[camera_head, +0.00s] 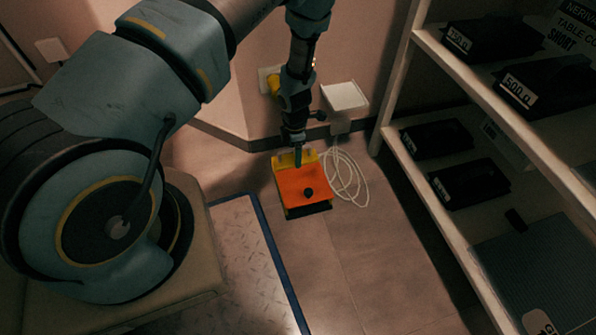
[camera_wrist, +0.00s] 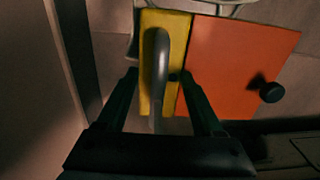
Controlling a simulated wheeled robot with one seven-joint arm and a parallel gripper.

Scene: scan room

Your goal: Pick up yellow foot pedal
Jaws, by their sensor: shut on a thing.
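The foot pedal (camera_head: 303,187) has a yellow back part, an orange plate with a black knob, and a dark base. It is at the foot of the wall, left of the shelf; I cannot tell whether it rests on the floor or is just off it. My gripper (camera_head: 297,152) points down at its yellow end. In the wrist view, the yellow and orange pedal (camera_wrist: 235,65) lies below my gripper (camera_wrist: 158,74). The fingers are on either side of the pedal's curved grey handle (camera_wrist: 160,65), and are shut on it. The exact contact is dark.
A white cable (camera_head: 346,178) lies coiled close to the pedal's right, below a white wall box (camera_head: 345,97). An open shelf (camera_head: 398,135) with black cases stands at the right. A blue-edged floor plate (camera_head: 258,260) lies to the left. The floor in front is clear.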

